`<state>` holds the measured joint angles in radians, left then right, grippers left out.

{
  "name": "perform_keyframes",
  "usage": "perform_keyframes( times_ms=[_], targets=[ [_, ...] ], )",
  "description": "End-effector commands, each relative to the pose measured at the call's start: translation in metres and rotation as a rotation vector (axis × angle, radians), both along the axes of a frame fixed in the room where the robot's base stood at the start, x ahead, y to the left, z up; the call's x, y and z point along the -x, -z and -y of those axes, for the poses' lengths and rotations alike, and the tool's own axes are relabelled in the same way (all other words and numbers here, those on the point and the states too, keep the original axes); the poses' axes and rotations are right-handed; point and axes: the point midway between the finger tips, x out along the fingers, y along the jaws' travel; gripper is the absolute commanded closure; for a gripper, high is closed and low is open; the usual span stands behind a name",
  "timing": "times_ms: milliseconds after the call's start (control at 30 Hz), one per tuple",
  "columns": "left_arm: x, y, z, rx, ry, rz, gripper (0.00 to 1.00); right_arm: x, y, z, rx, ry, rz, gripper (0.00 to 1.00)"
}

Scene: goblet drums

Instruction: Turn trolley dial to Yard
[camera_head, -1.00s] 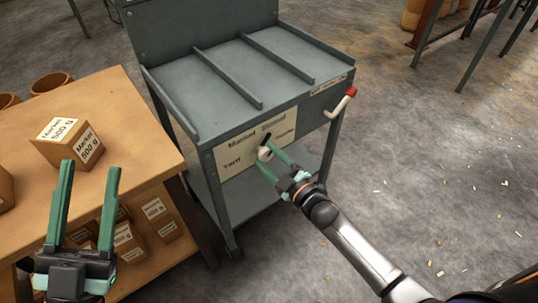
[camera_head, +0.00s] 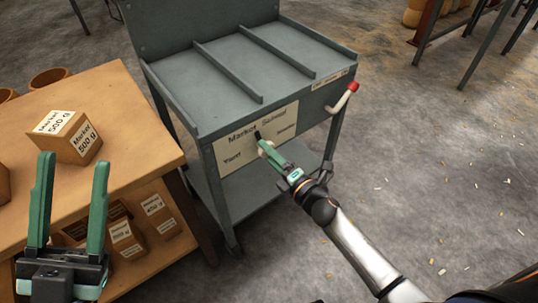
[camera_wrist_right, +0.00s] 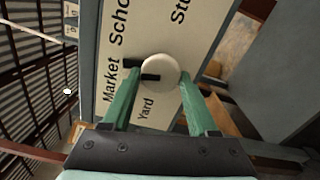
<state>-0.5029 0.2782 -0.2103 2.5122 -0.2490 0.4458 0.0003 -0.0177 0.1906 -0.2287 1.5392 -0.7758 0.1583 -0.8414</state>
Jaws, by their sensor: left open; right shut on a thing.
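The trolley (camera_head: 225,85) is grey metal with a cream dial panel (camera_head: 232,158) on its front. The panel has Yard at lower left, Market at upper left, School at upper right and a right-hand label starting "Sto". The round cream dial knob (camera_wrist_right: 160,72) has a black pointer (camera_head: 257,135), which points up and left toward Market. My right gripper (camera_head: 266,148) is shut on the knob, one finger on each side in the right wrist view (camera_wrist_right: 158,84); it partly hides the knob in the head view. My left gripper (camera_head: 72,162) is open and empty, in front of the wooden table.
The wooden table (camera_head: 130,125) at left bears a Market 500 g block (camera_head: 78,145) and pots, with more labelled blocks (camera_head: 125,238) below. A red-tipped handle (camera_head: 344,100) juts from the trolley's right corner, near my right arm. Open floor lies to the right.

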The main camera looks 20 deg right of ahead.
Motion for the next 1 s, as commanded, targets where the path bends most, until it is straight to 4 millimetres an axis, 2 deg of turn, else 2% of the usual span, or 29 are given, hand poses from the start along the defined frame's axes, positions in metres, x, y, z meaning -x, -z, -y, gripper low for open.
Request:
perform_keyframes(
  times_ms=[600,1000],
  targets=[
    [-0.002,0.027,0.001,0.019,0.022,-0.026,0.48,-0.001,0.004,0.001,0.553,0.0,0.201,0.96],
    [-0.002,0.038,0.003,0.036,0.042,-0.036,0.48,-0.001,0.004,0.003,0.908,-0.001,0.331,0.96]
  ],
)
